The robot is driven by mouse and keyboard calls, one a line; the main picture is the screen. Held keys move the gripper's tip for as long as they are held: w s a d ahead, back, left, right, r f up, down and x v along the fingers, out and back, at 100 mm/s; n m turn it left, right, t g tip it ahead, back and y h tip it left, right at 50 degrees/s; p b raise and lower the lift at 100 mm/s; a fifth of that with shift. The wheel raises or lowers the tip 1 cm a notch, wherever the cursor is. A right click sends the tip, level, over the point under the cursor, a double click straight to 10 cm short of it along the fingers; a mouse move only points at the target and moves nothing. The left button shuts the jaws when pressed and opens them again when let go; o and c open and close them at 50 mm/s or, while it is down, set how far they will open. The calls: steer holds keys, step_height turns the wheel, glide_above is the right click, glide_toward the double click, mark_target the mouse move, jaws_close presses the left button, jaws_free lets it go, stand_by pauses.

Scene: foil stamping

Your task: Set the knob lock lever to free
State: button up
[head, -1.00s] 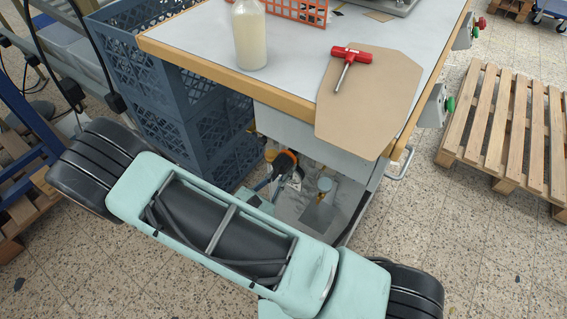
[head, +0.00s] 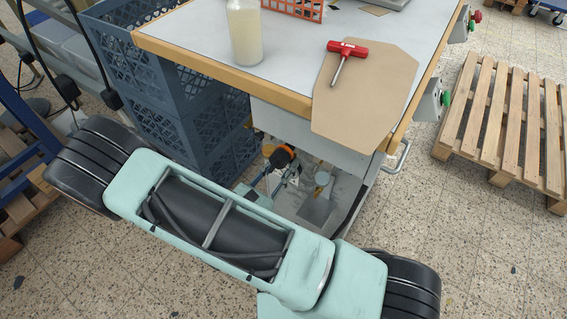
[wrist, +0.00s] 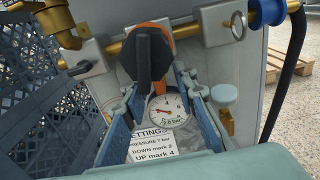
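A black knob (wrist: 152,55) with an orange part (wrist: 155,28) behind it sits under the bench, in the upper middle of the wrist view. The orange part looks like the lock lever, but the knob partly covers it and its setting cannot be told. In the head view the orange-and-black knob (head: 282,157) shows below the bench front. My gripper (wrist: 155,86) is open, with its blue fingers apart and pointing at the knob. The knob's lower end appears between or just beyond the fingertips; contact cannot be told. No object is held.
A pressure gauge (wrist: 166,111) and a settings label (wrist: 152,145) show between the fingers. A pale round cap (wrist: 224,94) on brass stands close right. Brass fittings (wrist: 60,22) are upper left. Blue crates (head: 150,90) stand left; the bench top (head: 190,40) hangs above.

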steer(key=v, duration=1.2)
stand_by(0.4)
